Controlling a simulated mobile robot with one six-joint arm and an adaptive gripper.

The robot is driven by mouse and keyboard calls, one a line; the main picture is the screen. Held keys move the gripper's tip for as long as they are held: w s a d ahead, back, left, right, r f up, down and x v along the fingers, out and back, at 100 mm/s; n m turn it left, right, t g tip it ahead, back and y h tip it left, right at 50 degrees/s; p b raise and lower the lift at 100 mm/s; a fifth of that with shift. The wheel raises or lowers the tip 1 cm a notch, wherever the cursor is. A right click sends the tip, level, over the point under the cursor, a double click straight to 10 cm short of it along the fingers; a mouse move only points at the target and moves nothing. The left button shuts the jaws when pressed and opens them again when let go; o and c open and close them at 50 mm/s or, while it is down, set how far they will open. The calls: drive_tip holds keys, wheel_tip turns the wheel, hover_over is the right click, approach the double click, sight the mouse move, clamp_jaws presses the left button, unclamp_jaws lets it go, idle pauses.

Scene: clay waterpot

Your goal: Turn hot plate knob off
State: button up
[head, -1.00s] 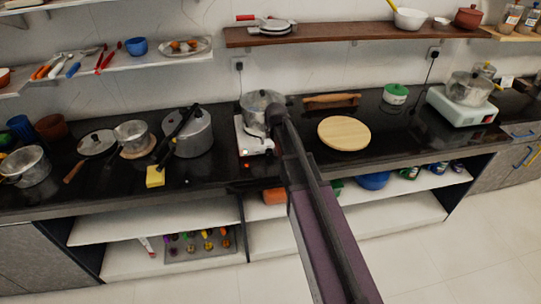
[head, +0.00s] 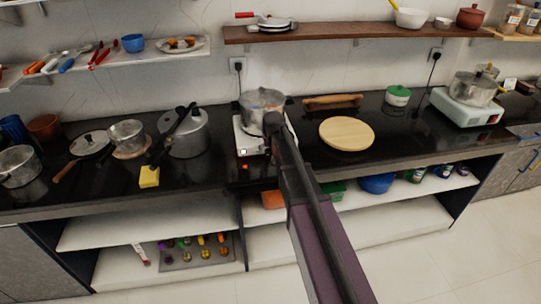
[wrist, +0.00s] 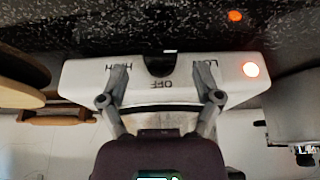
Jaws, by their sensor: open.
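The white hot plate (head: 243,138) stands on the black counter with a metal pot (head: 262,98) on top. In the wrist view its front panel (wrist: 85,84) shows upside down, with the words HIGH, OFF and LOW. The black knob (wrist: 160,65) sits at the panel's edge beside the word OFF; its exact pointing is unclear. In the head view my arm hides the gripper and knob.
A round wooden board (head: 346,133) lies right of the hot plate. A pressure cooker (head: 190,138) and a yellow sponge (head: 149,176) are on the left. A second hot plate (head: 466,112) stands at far right. Shelves run below the counter.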

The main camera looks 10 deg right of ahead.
drive_tip(key=shift+w+f+b, duration=0.25)
drive_tip(key=shift+f+b, duration=0.15)
drive_tip(key=shift+f, duration=0.2)
drive_tip(key=c, duration=1.1)
drive_tip(key=shift+d, duration=0.25)
drive_tip(key=shift+c, duration=0.2)
drive_tip(key=shift+a, duration=0.15)
